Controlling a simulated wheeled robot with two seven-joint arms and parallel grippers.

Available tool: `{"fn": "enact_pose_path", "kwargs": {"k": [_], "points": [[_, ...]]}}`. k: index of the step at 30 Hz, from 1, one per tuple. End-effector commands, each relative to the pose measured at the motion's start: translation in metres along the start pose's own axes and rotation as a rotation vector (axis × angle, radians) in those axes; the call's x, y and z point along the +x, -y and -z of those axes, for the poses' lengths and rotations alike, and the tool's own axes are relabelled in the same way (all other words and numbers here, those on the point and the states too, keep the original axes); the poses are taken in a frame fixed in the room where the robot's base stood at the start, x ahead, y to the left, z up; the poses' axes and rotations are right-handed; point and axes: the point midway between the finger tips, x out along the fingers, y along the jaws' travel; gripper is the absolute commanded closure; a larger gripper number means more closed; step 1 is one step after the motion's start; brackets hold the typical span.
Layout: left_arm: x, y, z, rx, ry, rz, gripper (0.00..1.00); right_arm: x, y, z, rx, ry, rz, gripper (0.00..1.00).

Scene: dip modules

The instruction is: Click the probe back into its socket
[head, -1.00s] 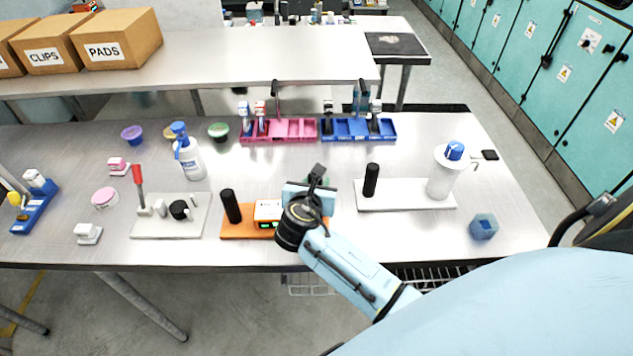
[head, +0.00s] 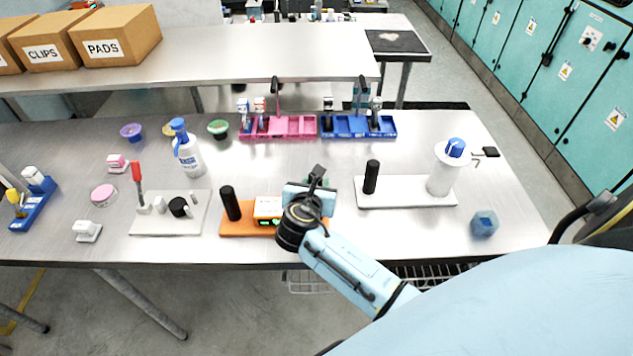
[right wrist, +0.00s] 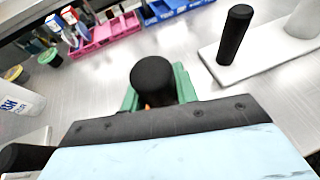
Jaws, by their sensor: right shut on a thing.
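My right gripper (head: 310,196) is low over the front middle of the table and shut. In the right wrist view a black round-topped handle (right wrist: 153,78) stands just beyond the gripper's edge, with a green part (right wrist: 184,84) around its lower end. The green part is mostly covered by my gripper in the head view. My left gripper is not in view.
Left of my gripper is an orange base (head: 232,229) with a black handle and a display box. Behind stand pink (head: 292,127) and blue (head: 345,126) trays. A blue cube (head: 484,223) sits front right.

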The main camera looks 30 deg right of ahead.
Motion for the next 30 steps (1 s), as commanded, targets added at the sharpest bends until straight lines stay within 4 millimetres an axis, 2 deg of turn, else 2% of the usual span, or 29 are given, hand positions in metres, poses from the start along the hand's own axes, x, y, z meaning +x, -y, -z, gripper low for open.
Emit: {"fn": "enact_pose_path", "kwargs": {"k": [30], "points": [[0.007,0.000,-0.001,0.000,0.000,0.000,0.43,0.006,0.000,0.014,-0.001,0.001,-0.001,0.93]]}}
